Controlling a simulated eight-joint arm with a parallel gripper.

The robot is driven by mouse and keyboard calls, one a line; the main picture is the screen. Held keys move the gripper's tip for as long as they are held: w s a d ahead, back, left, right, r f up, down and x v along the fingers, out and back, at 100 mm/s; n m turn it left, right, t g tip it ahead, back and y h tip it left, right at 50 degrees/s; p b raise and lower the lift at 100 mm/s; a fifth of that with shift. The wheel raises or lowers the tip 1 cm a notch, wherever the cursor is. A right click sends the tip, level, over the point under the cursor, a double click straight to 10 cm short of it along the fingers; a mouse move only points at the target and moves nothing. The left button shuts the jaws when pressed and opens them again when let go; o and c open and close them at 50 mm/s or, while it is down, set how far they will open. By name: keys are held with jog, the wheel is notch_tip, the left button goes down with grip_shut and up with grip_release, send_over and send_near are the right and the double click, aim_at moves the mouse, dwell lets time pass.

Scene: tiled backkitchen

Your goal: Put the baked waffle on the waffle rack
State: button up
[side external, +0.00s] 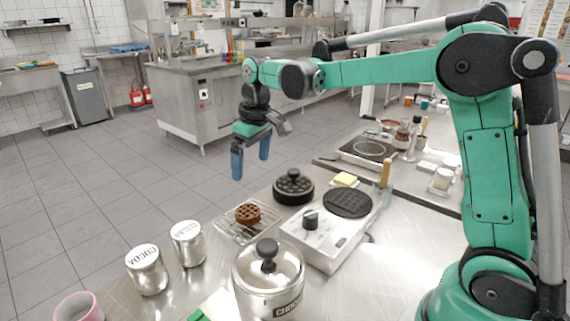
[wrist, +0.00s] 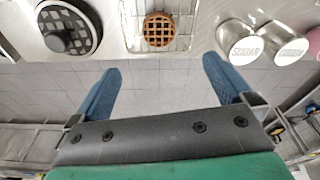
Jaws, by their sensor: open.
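The baked waffle (side external: 248,214) is round and brown. It lies flat on the wire waffle rack (side external: 232,236) on the steel counter. The wrist view shows the waffle (wrist: 159,29) on the rack (wrist: 184,42) near the top edge of the picture. My gripper (side external: 250,168) is open and empty, with its blue fingers pointing down. It is raised above the counter's far edge, apart from the waffle and the rack. In the wrist view my gripper (wrist: 161,75) has its fingers spread wide with nothing between them.
A waffle iron (side external: 325,228) with a dark round plate stands right of the rack, and its black lid (side external: 293,187) lies behind. Cocoa (side external: 147,270) and sugar (side external: 187,243) tins stand to the left. A large lidded steel pot (side external: 268,285) stands in front.

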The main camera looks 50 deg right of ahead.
jog(key=s+a+m+t, duration=0.1)
jog(key=s+t, duration=0.1)
jog(key=s, duration=0.5)
jog(key=s+a+f+m+t, duration=0.1)
jog(key=s+a+t, duration=0.1)
jog(key=s, duration=0.5)
jog(key=shift+a+t, duration=0.3)
jog(key=shift+t, duration=0.5)
jog(key=shift+f, duration=0.1)
